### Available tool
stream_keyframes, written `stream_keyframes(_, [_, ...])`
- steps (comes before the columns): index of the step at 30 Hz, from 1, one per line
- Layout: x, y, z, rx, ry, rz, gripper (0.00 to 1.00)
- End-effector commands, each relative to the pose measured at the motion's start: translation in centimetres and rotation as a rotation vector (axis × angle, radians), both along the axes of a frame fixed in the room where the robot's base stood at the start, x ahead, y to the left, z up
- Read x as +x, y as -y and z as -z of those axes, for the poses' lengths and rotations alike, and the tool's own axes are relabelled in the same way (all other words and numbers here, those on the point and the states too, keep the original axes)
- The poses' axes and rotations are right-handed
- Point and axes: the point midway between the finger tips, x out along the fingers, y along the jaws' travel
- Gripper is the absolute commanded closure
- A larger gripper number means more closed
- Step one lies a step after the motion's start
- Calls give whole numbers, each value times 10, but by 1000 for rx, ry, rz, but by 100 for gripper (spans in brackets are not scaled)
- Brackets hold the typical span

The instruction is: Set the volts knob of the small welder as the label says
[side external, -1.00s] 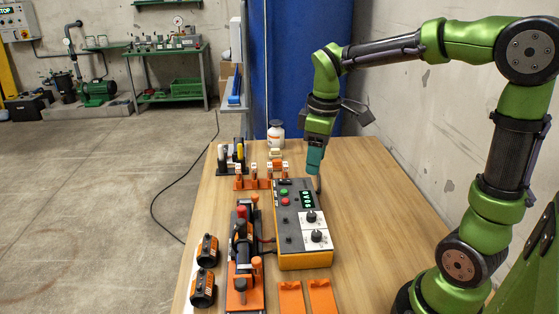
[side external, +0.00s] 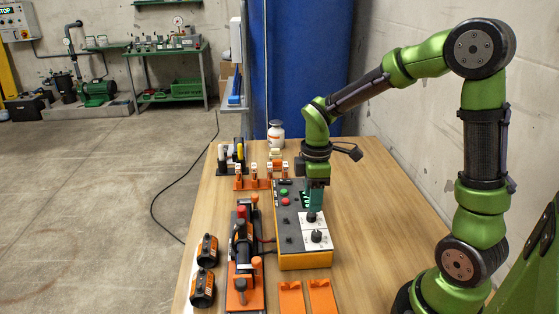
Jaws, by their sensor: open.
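The small welder (side external: 303,260) is an orange box with a dark and white top panel, in the middle of the wooden table. Two black knobs sit on its white plates: an upper knob (side external: 311,217) and a lower knob (side external: 317,236). I cannot read the label or tell which knob is volts. A green button and a red button (side external: 285,202) show on the panel's left. My gripper (side external: 316,208) points down right above the upper knob and is open.
A clamp fixture (side external: 243,255) stands close left of the welder. Two orange-black couplings (side external: 203,287) lie farther left. Orange brackets (side external: 291,299) lie in front. An orange rack (side external: 253,182) and a white bottle (side external: 276,134) stand behind. The table right of the welder is clear.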

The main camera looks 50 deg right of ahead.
Motion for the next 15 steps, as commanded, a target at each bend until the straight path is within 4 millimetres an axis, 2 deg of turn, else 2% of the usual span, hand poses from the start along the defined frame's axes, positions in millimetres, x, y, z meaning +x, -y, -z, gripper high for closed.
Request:
stream_keyframes(1, [-1, 0, 11, 1, -6, 0, 48])
stream_keyframes(6, [-1, 0, 35, 1, -4, -1, 48])
stream_keyframes(15, [0, 0, 48, 0, 0, 0, 48])
